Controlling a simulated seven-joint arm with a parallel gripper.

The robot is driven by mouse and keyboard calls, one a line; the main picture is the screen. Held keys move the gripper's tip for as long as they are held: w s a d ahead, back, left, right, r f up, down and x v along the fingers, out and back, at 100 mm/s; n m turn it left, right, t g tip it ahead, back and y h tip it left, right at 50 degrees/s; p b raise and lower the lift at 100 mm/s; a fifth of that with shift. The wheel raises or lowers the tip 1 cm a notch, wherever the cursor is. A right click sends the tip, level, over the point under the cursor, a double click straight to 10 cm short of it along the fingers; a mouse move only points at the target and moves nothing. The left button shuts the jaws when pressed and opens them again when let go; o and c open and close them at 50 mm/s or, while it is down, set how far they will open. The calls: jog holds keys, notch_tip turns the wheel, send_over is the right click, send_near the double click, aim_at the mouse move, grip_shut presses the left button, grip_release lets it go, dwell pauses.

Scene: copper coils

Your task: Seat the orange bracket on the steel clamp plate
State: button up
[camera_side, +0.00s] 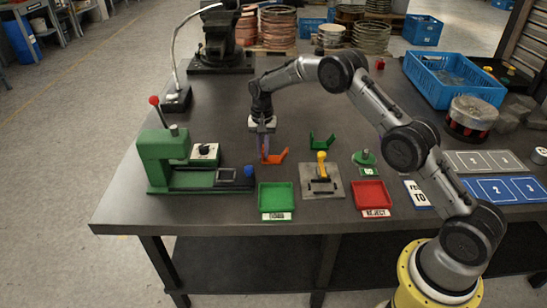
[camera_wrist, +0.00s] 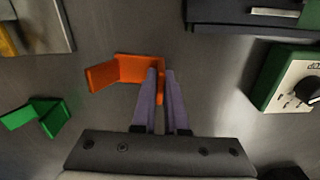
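The orange bracket (camera_side: 275,157) is an angled piece beside the green press in the side view. It also shows in the wrist view (camera_wrist: 130,70). My gripper (camera_side: 263,150) points down at the bracket's left end; in the wrist view its purple fingers (camera_wrist: 162,74) are close together, with the bracket's end wall between them. Whether the bracket touches the table is hard to tell. The steel clamp plate (camera_side: 330,191), with a yellow-handled clamp (camera_side: 321,163), lies to the right and nearer the table's front. Its corner shows in the wrist view (camera_wrist: 62,42).
A green bracket (camera_side: 321,141) lies behind the clamp plate. A green tray (camera_side: 276,197) and a red reject tray (camera_side: 371,195) flank the plate. The green press (camera_side: 163,158) stands left, with a dial box (camera_side: 205,153). A blue crate (camera_side: 452,80) is at back right.

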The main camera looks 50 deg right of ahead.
aim_at(263, 147)
grip_shut()
jog(key=shift+r, duration=2.55)
jog(key=shift+w, duration=0.1)
